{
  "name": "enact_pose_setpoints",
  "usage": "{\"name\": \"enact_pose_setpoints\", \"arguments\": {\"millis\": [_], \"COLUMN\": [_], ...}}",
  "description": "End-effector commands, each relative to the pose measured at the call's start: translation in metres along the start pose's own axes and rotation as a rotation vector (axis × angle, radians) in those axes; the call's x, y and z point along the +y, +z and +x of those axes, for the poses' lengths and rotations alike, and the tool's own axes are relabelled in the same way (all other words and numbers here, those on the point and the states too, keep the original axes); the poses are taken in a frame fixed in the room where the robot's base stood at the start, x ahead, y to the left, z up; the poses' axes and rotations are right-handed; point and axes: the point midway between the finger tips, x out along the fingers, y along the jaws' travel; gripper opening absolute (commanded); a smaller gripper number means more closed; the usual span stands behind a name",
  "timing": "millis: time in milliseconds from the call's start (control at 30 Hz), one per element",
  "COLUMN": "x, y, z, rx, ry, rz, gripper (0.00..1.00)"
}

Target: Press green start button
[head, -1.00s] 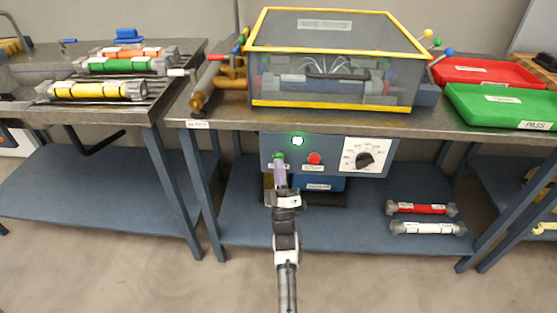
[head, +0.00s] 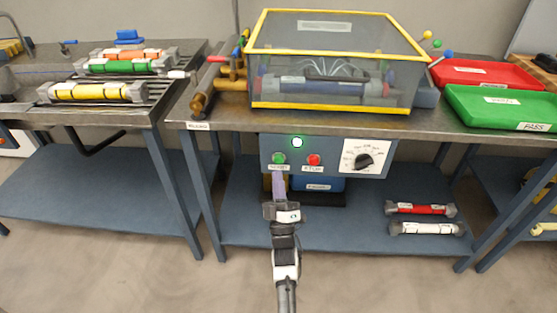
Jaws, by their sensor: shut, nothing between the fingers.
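The green start button (head: 279,158) sits at the left of the grey control panel (head: 325,168) under the bench top, with a white label below it. The red stop button (head: 313,159) is to its right. A round lamp (head: 297,142) above them glows white-green. My gripper (head: 279,174) is shut and empty. Its tips are just below the green button, by the label, and the button face is uncovered. I cannot tell how far the tips are from the panel.
A dial (head: 364,160) is at the panel's right. A yellow-framed clear box (head: 330,80) stands on the bench (head: 290,122) above. Red (head: 418,208) and white (head: 426,229) cylinders lie on the lower shelf. The floor in front is clear.

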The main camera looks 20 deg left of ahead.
Motion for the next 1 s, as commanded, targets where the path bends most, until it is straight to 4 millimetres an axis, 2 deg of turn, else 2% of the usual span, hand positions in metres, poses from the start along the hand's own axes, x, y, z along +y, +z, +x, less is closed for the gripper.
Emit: {"name": "enact_pose_setpoints", "arguments": {"millis": [300,1000], "x": [0.013,0.013], "y": [-0.013,-0.013], "z": [-0.017,-0.017], "rx": [0.000,0.000], "ry": [0.000,0.000], "rz": [0.001,0.000], "gripper": [0.00,0.00]}}
